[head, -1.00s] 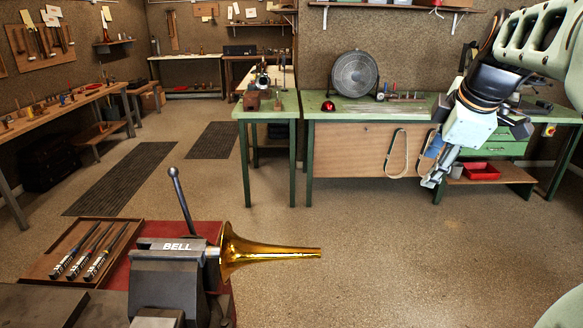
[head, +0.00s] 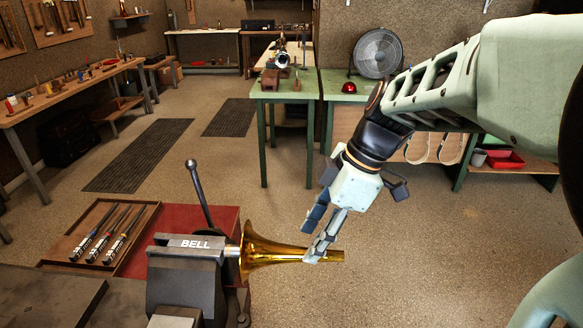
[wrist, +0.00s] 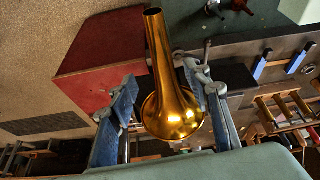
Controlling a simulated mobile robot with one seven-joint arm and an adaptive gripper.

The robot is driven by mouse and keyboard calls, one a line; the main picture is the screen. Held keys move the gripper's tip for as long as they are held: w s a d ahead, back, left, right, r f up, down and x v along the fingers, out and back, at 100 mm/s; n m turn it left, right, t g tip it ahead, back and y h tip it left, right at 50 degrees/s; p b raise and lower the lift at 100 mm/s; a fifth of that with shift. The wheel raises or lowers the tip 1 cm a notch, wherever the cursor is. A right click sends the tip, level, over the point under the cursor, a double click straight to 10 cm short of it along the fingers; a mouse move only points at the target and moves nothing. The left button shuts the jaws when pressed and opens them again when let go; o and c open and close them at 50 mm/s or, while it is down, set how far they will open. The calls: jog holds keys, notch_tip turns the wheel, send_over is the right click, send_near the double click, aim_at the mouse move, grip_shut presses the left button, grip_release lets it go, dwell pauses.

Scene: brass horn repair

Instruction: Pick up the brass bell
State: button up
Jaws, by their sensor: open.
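The brass bell (head: 275,254) is a golden flared horn lying level. Its wide end is against the grey vise marked BELL (head: 188,262), and its narrow tube points right over the floor. My gripper (head: 314,242) is at the narrow end of the bell, with one finger in front of the tube in the head view. In the wrist view the bell (wrist: 172,100) lies between the two spread fingers of my gripper (wrist: 162,100), with a gap on each side. The fingers are open. How the bell's wide end is held at the vise is partly hidden.
The vise's lever (head: 199,195) stands up. A green bench (head: 345,87) with a fan (head: 378,53) is at the back. The floor right of the vise is clear.

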aim_at(305, 249)
jog(key=x, duration=0.4)
jog(key=shift+s+d+f+p, duration=0.1)
jog(key=shift+s+f+p, duration=0.15)
jog(key=shift+f+p, duration=0.1)
jog(key=shift+r, duration=0.1)
grip_shut()
